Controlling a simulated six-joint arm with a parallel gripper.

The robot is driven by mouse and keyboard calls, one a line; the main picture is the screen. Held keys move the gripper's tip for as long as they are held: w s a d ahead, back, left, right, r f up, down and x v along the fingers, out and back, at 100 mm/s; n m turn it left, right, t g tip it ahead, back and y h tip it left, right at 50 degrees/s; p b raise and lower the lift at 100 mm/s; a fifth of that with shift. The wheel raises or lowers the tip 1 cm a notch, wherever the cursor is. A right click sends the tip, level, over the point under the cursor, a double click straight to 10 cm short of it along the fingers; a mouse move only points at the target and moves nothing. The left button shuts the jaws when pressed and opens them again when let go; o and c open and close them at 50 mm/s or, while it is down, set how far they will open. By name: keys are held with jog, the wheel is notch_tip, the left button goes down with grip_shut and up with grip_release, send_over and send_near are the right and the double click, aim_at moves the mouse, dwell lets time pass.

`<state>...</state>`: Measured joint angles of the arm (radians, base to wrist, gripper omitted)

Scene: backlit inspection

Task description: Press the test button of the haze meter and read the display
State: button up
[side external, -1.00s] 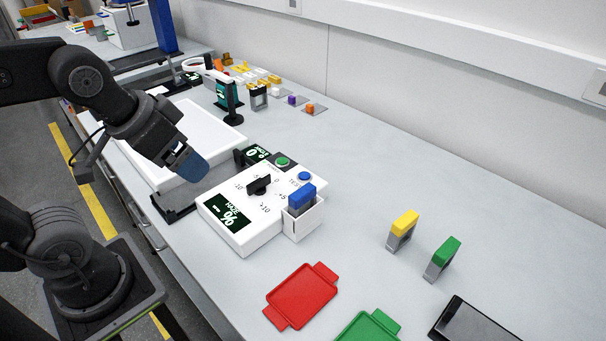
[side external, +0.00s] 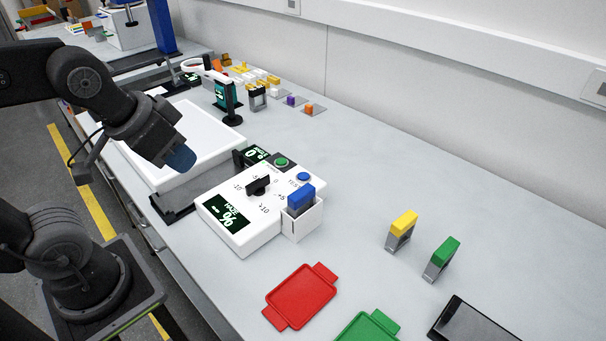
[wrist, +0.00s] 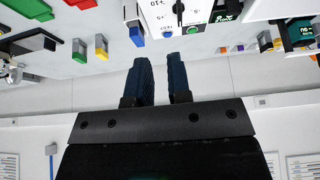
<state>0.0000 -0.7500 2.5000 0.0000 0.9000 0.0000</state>
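A black knob (side external: 258,185) stands amid a printed scale. The blue test button (side external: 303,176) is at the far right corner; it also shows in the wrist view (wrist: 167,34). A blue-capped sample (side external: 301,197) stands in a white holder (side external: 304,225) on the meter's right side. My gripper (side external: 181,158) is in the air left of the meter, apart from it. In the wrist view its blue fingers (wrist: 161,75) are apart with nothing between them.
A black unit behind the meter has a green button (side external: 282,161) and a small display (side external: 255,153). A white panel (side external: 190,140) lies beyond my gripper. Yellow-capped (side external: 404,224) and green-capped (side external: 445,252) samples stand right. A red tray (side external: 302,296) and green tray (side external: 369,328) lie in front.

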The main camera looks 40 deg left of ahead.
grip_shut()
dwell(0.8)
